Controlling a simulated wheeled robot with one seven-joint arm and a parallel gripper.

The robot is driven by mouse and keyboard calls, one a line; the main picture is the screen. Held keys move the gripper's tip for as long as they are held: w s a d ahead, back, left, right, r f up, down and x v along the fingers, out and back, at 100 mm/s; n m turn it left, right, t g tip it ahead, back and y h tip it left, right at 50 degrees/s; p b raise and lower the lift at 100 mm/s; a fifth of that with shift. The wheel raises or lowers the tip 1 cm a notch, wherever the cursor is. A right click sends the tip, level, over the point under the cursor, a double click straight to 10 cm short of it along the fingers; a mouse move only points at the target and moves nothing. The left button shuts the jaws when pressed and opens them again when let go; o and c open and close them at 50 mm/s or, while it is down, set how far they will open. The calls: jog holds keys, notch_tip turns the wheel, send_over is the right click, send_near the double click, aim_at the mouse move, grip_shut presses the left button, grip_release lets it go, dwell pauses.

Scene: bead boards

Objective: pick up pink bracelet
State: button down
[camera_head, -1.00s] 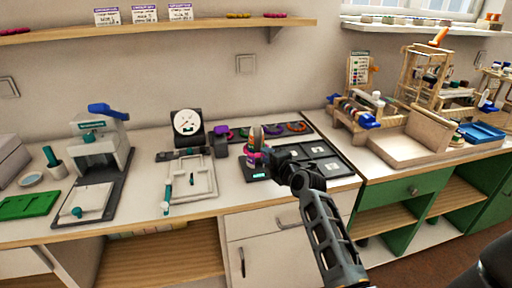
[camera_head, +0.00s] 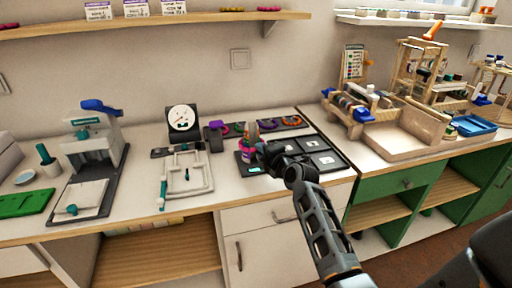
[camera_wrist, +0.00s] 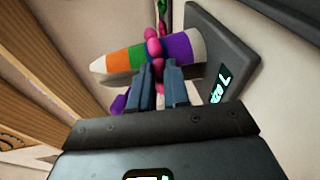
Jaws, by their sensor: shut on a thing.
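The pink bracelet (camera_wrist: 153,48) is a string of round pink beads around a cone with white, orange, green and purple bands (camera_wrist: 118,60). In the head view the bracelet (camera_head: 247,154) is a small pink patch low on the upright cone (camera_head: 252,132). My gripper (camera_wrist: 165,70) is shut on the pink beads, its fingertips close together at the cone's side. In the head view my gripper (camera_head: 262,151) is just right of the cone and hides part of the bracelet. The cone stands on a dark base with a lit display (camera_wrist: 219,85).
A dark board with pale squares (camera_head: 338,146) lies right of the cone. Several coloured bracelets, one orange (camera_head: 291,121), lie behind it. A dial scale (camera_head: 182,121) and a pale frame (camera_head: 186,172) stand left. A wooden rack and tray (camera_head: 395,142) are at the right.

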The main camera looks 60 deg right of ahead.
notch_tip(320, 180, up, 18)
dwell(0.6)
